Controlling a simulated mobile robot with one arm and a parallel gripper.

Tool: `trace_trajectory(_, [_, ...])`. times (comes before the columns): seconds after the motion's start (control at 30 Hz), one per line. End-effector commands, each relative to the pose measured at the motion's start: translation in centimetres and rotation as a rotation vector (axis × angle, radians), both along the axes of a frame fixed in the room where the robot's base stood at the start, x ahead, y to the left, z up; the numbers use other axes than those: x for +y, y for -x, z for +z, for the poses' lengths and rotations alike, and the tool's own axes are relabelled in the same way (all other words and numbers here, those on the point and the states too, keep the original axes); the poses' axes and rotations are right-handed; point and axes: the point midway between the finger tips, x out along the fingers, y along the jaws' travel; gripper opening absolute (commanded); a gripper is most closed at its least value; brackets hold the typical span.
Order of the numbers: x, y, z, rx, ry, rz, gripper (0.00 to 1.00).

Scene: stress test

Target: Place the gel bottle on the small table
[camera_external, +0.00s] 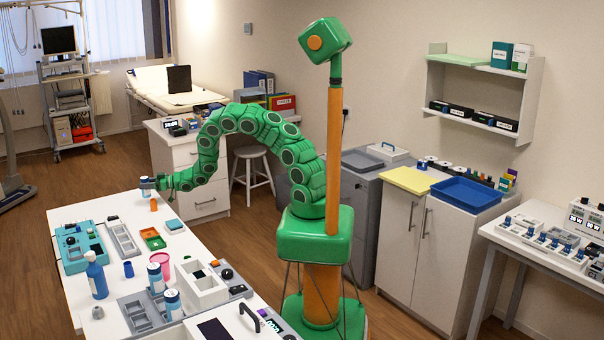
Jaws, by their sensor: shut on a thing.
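My gripper (152,184) is at the far end of the long white table (190,244), above or at its back edge. It is shut on a small white and blue bottle (146,191), which looks upright. It may be the gel bottle, but it is too small to be sure. I cannot tell whether its base touches the table. A blue pump bottle (96,276) stands at the table's left side. Which surface is the small table is not clear; a white side table (548,262) stands at the right, with instruments on it.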

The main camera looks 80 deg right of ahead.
Motion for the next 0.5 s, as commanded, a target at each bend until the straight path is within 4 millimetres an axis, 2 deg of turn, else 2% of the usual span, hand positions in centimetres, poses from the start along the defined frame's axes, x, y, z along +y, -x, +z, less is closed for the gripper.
trace_trajectory(0.2, [-0.1,0.1,-2.6,0.004,-0.003,-0.001,0.11])
trace_trajectory(0.5, [-0.1,0.1,-2.7,0.003,-0.001,-0.001,0.11])
